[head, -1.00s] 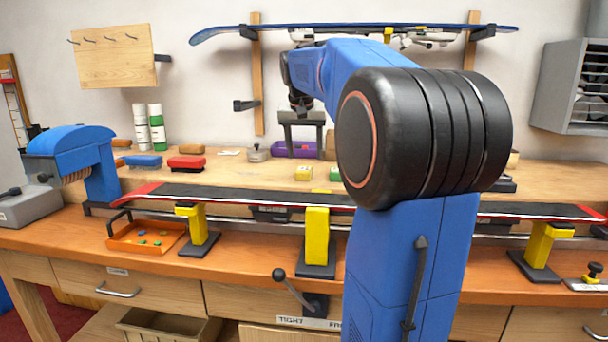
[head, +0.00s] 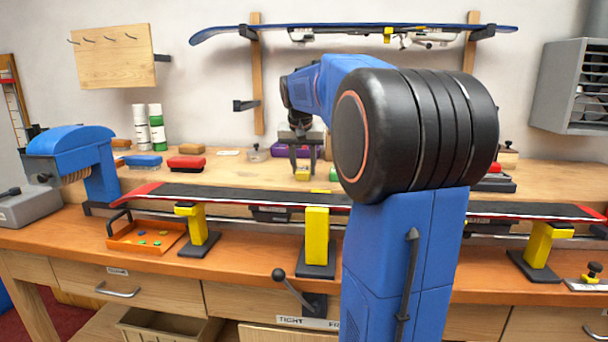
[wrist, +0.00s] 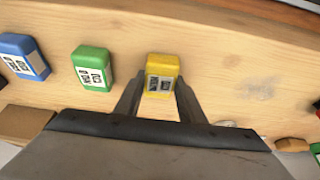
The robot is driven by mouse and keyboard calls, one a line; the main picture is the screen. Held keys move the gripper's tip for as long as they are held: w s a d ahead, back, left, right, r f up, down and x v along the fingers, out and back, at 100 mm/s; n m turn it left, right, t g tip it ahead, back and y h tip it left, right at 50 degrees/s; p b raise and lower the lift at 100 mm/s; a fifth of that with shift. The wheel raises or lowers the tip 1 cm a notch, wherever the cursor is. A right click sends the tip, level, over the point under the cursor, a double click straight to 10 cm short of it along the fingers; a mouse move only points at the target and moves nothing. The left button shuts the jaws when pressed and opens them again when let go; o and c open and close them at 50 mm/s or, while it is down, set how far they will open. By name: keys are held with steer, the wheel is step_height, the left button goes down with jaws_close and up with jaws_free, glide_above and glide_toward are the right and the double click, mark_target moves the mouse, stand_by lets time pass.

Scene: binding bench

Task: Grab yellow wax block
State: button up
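The yellow wax block (wrist: 161,68) lies on the wooden shelf, its label facing up, in the wrist view. It also shows in the head view (head: 302,175), partly hidden behind my fingers. My gripper (wrist: 159,82) is open, with one finger on each side of the block's near part. A gap shows beside the left finger; the right finger looks very close to the block. I cannot tell whether it touches. In the head view my gripper (head: 303,168) points down over the block.
A green block (wrist: 93,68) and a blue block (wrist: 24,56) lie left of the yellow one in the wrist view. In the head view a ski (head: 240,193) on yellow-topped supports runs in front of the shelf.

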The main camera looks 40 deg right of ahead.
steer(key=c, duration=0.4)
steer(key=shift+c, duration=0.2)
